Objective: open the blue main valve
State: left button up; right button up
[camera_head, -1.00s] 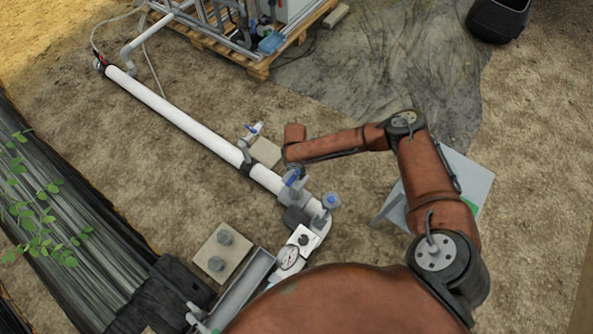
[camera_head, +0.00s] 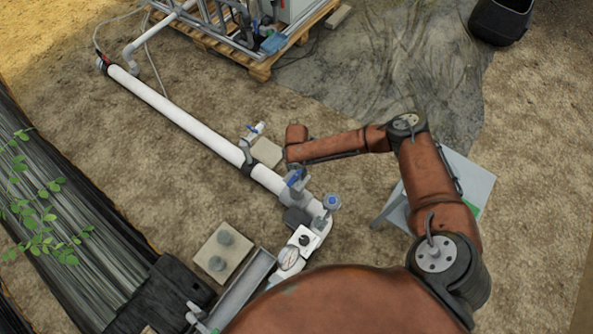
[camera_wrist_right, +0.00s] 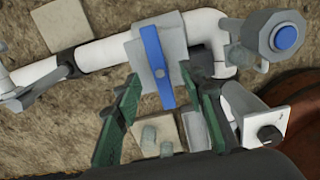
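The blue main valve has a flat blue handle (camera_wrist_right: 157,66) on a grey body (camera_wrist_right: 178,48) in the white pipe. In the wrist view the handle lies across the pipe. The handle also shows in the head view (camera_head: 296,178), near the pipe's lower right end. My right gripper (camera_wrist_right: 160,73) is open, with one green finger on each side of the handle and gaps beside it. Contact is not visible. In the head view my right arm reaches over from the right; its fingers cannot be made out there. My left gripper is not in view.
A grey fitting with a round blue knob (camera_head: 332,202) stands at the pipe elbow, close to the valve. A smaller blue-handled valve (camera_head: 253,130) sits farther up the pipe. A grey stand (camera_head: 462,180) is at right.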

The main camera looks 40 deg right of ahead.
aim_at(297, 175)
jog(key=shift+f+b, duration=0.95)
jog(key=shift+f, duration=1.35)
jog(key=shift+c, duration=0.6)
grip_shut()
